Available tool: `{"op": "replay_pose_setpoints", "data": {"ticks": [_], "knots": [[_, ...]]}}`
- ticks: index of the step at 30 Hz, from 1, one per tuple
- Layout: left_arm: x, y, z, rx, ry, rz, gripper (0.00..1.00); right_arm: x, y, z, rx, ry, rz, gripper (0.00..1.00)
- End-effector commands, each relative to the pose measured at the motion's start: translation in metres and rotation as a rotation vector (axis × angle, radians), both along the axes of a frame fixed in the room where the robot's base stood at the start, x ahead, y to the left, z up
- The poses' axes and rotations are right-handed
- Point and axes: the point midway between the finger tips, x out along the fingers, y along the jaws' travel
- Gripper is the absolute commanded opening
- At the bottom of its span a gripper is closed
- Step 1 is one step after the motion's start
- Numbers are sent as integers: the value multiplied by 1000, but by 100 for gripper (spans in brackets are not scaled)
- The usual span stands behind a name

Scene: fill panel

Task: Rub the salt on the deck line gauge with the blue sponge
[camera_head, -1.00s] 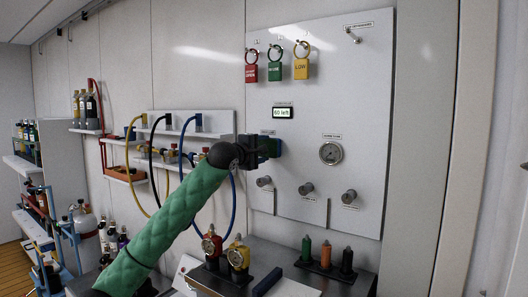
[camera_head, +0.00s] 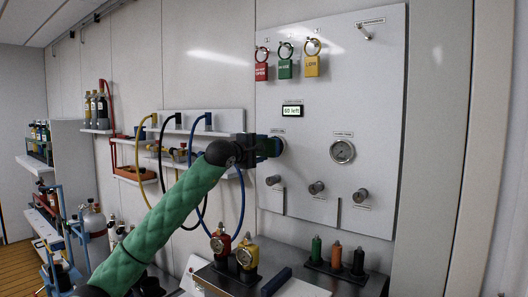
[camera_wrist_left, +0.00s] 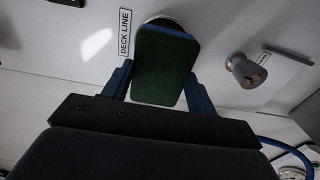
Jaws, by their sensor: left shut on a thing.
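My left gripper (camera_head: 268,147) is at the left side of the white panel (camera_head: 380,100). It is shut on the blue sponge (camera_wrist_left: 163,65), whose dark green face and thin blue edge show in the left wrist view. The deck line gauge (camera_wrist_left: 172,21) is round with a pale rim, beside its "DECK LINE" label (camera_wrist_left: 125,32). The sponge is in front of the gauge and hides most of it. I cannot tell whether they touch, and I see no salt. My right gripper is not in view.
A second gauge (camera_head: 343,151) sits to the right on the panel. Several knobs, including one (camera_head: 316,187), stick out below. Red, green and yellow padlocks (camera_head: 312,66) hang above. A blue hose (camera_head: 240,205) hangs left of the panel. Red and yellow regulators (camera_head: 246,255) stand on the bench below.

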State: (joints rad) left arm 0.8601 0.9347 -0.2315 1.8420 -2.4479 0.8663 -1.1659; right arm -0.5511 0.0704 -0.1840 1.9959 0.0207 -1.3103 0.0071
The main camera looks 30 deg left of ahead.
Motion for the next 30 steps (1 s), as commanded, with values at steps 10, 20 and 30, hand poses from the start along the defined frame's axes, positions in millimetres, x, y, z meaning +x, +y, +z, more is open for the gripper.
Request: {"op": "replay_pose_setpoints", "data": {"ticks": [10,20,30], "knots": [[-29,2,-2,2,-2,0,39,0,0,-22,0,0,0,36],[-41,2,1,-1,-2,-3,39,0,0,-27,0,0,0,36],[-46,3,0,0,-2,-2,39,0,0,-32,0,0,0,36]]}}
